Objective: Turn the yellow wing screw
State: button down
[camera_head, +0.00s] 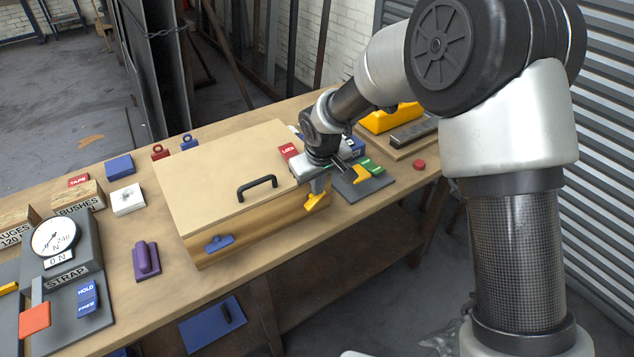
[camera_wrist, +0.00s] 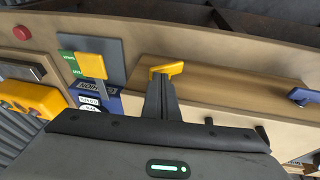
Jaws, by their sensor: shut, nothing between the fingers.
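The yellow wing screw (camera_head: 316,201) is on the front of the wooden box (camera_head: 262,222), near its right end. In the wrist view the wing screw (camera_wrist: 170,68) lies right at the tip of my gripper (camera_wrist: 162,82), its wing slanting up to the right. My gripper (camera_head: 319,187) is shut with nothing between its fingers. The fingertips overlap the lower part of the wing screw in the wrist view, so I cannot tell whether they touch it. The screw's shank is hidden.
The box lid carries a black handle (camera_head: 257,187), and a blue latch (camera_head: 219,243) is on the front. Right of the box is a grey plate (camera_head: 376,187) with a yellow lever (camera_wrist: 92,64). A purple-handled block (camera_head: 147,262) stands left. The room in front of the table edge is open.

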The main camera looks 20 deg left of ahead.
jog(key=shift+w+d+r+p, duration=0.1)
jog(key=shift+d+p, duration=0.05)
jog(key=shift+p, duration=0.25)
jog(key=shift+w+d+g+y+p, duration=0.15)
jog(key=shift+g+y+p, duration=0.2)
jog(key=shift+p, duration=0.45)
jog(key=shift+w+d+m+g+y+p, duration=0.3)
jog(key=shift+g+y+p, duration=0.15)
jog(key=shift+p, duration=0.4)
jog(key=shift+w+d+f+g+y+p, duration=0.15)
jog(key=shift+w+f+g+y+p, duration=0.15)
jog(key=shift+g+y, duration=0.25)
jog(key=shift+w+d+f+g+y+b, duration=0.3)
jog(key=shift+f+g+y+b, duration=0.25)
jog(key=shift+g, duration=0.2)
jog(key=shift+w+d+f, duration=0.1)
jog(key=shift+d, duration=0.15)
jog(key=shift+a, duration=0.1)
